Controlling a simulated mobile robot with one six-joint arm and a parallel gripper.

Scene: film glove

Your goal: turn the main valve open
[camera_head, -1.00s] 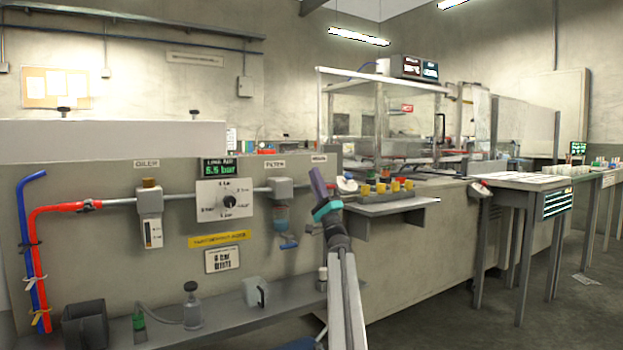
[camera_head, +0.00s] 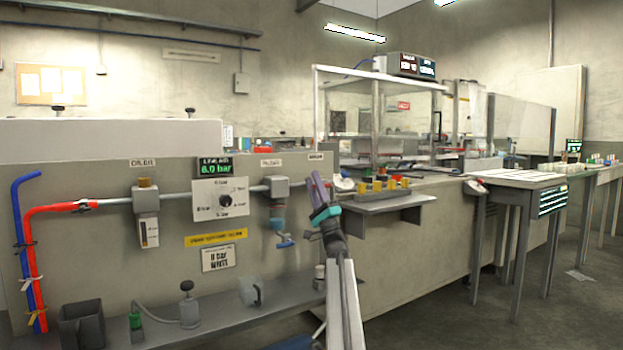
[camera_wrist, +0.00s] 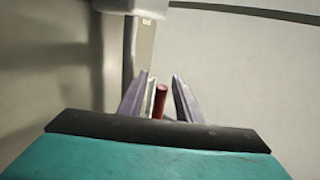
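My gripper (camera_head: 316,187), with purple fingers and a teal body, is raised at the right end of the pipe panel, in front of the small label above that end. In the wrist view its two fingers (camera_wrist: 161,97) stand apart, with a slim red bar (camera_wrist: 161,103), apparently the valve's handle, between them. A gap shows between the bar and the right finger. I cannot tell whether the bar touches the left finger. The valve's body is hidden behind my gripper in the head view. The green display (camera_head: 214,168) reads 6.0 bar.
Left of my gripper, the pipe carries a filter (camera_head: 276,188), a round gauge (camera_head: 226,200) and an oiler (camera_head: 146,200).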

